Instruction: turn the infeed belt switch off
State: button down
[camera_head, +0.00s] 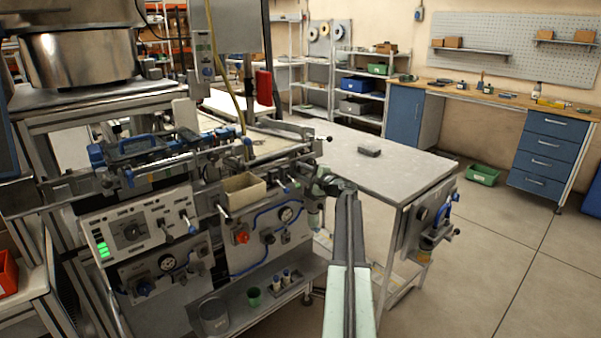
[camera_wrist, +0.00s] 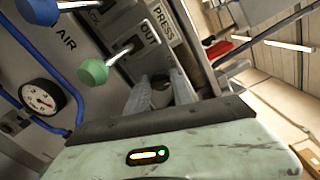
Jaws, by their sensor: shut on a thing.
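My gripper (camera_head: 326,184) is at the right end of the machine's front, seen from behind in the head view. In the wrist view, my gripper (camera_wrist: 163,92) reaches to a labelled panel, with its two pale fingers on either side of a dark rounded part (camera_wrist: 161,82). It is shut on that part, which is mostly hidden. Labels reading OUT and PRESS are next to it. A green-knobbed lever (camera_wrist: 93,72) and a blue-knobbed lever (camera_wrist: 40,10) stand to its left. I cannot read a label naming the infeed belt switch.
A control panel (camera_head: 130,232) with a dial and green lights is on the machine's left. A gauge (camera_wrist: 42,97) and blue hose are left of my gripper in the wrist view.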

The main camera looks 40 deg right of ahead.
jog(key=n, duration=0.5)
jog(key=shift+w+d+n, duration=0.1)
jog(key=shift+n, duration=0.2)
jog(key=n, duration=0.4)
jog(key=shift+f+n, duration=0.1)
jog(key=shift+n, duration=0.3)
jog(key=c, duration=1.1)
grip_release()
jog(key=s, duration=0.7)
jog(key=shift+s+a, duration=0.3)
jog(key=shift+s, duration=0.05)
